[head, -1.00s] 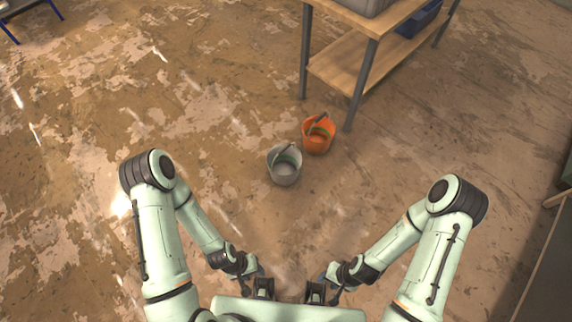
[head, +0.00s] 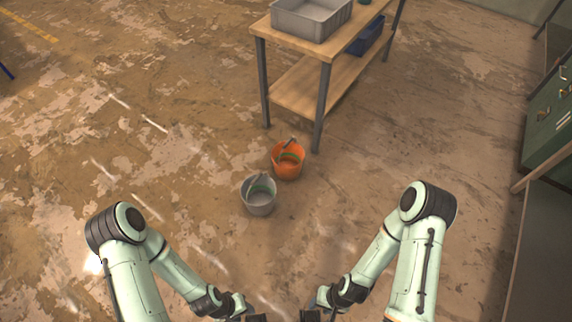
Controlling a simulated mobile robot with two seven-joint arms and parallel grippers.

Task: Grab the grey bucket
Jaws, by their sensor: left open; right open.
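A grey bucket (head: 259,199) stands upright on the worn floor, near the middle of the head view. Nothing shows in either one.
An orange bucket (head: 288,163) stands just behind and right of the grey one. Behind it is a wooden two-shelf table (head: 300,90) with dark legs, a grey bin (head: 312,22) on top and a blue bin (head: 368,38) below. A green cabinet (head: 550,120) stands at right. The floor at left is clear.

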